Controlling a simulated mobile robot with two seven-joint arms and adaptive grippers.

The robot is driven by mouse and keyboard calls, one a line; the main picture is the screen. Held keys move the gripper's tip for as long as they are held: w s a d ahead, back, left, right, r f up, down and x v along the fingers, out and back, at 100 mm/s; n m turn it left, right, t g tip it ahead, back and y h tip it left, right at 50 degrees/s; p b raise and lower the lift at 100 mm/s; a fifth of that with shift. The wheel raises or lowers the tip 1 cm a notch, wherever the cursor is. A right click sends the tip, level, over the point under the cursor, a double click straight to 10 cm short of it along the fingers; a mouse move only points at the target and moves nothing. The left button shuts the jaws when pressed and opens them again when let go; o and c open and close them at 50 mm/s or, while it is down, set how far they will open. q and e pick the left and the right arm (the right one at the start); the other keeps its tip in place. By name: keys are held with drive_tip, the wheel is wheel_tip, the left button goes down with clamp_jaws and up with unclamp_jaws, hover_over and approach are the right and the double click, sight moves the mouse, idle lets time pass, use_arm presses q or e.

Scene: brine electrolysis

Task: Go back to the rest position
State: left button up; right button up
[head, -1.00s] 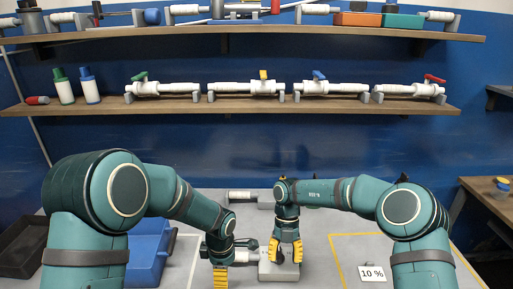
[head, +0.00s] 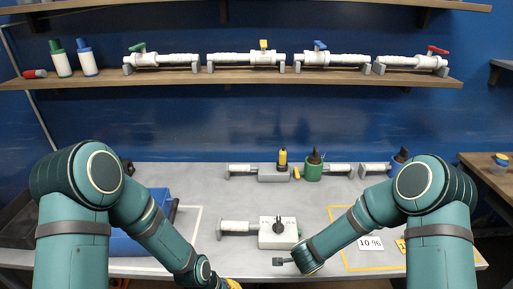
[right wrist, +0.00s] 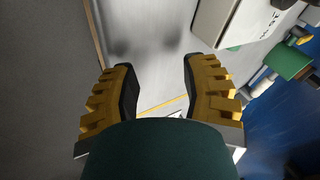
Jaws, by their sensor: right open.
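My left arm reaches to the bottom edge in the head view. Only a bit of yellow of my left gripper (head: 234,284) shows there, so its jaws cannot be judged. My right arm ends low in the head view, to the right of the white box. In the right wrist view my right gripper (right wrist: 158,76) is open, with two yellow-and-black fingers apart and nothing between them. The white box (head: 267,241) with a dark knob (head: 278,226) on top stands on the grey table (head: 200,178), clear of both grippers.
A blue bin (head: 125,243) is at the left. A "10 %" card (head: 370,243) lies in the yellow-outlined area at the right. Fittings, a green container (head: 313,172) and a yellow-topped item (head: 283,157) stand at the back. A shelf (head: 240,79) holds several valves.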

use_arm(q)
drive_tip(key=s+a+f+m+t+b, duration=0.1)
drive_tip(key=s+f+m, duration=0.2)
drive_tip(key=s+m, duration=0.2)
drive_tip(key=shift+s+a, duration=0.15)
drive_tip(key=shift+s, duration=0.45)
use_arm(e)
drive_tip(key=s+a+f+n+g+y, duration=0.2)
drive_tip(key=s+n, duration=0.4)
drive_tip(key=s, duration=0.3)
drive_tip(key=s+a+f+n+g+y, duration=0.2)
drive_tip(key=s+a+n+y, duration=0.1)
drive_tip(key=s+n, duration=0.4)
drive_tip(key=s, duration=0.3)
drive_tip(key=shift+a+n+y, duration=0.2)
drive_tip(key=shift+n+y, duration=0.1)
